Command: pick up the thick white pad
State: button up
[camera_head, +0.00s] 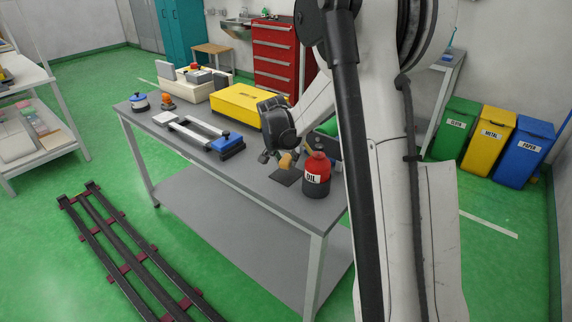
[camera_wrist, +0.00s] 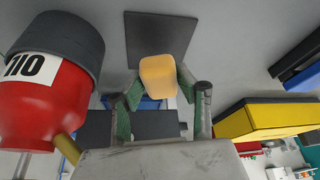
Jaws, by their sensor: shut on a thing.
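A thick, pale orange-yellow pad (camera_wrist: 166,77) shows in the wrist view between my two fingers; nothing clearly white and pad-shaped is there. My gripper (camera_wrist: 160,92) is shut on this pad, with a green-faced finger on each side. In the head view my gripper (camera_head: 275,157) is low over the right part of the grey table, and the pad (camera_head: 286,161) shows at its fingertips. A dark square mat (camera_wrist: 150,28) lies just beyond the pad; I cannot tell whether the pad touches the table.
A red oil can (camera_head: 316,172) with a dark base stands close beside my gripper, to the left in the wrist view. A yellow case (camera_head: 240,101) and a blue-ended frame tool (camera_head: 200,135) lie on the table (camera_head: 262,186). The table's front edge is near.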

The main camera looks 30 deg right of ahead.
jog(key=s+a+r+p, duration=0.2)
jog(key=a+r, duration=0.5)
jog(key=a, duration=0.4)
jog(key=shift+s+a+p, duration=0.15)
jog(key=shift+s+p, duration=0.2)
jog(key=shift+s, duration=0.15)
jog(key=o, duration=0.5)
jog(key=c, duration=0.5)
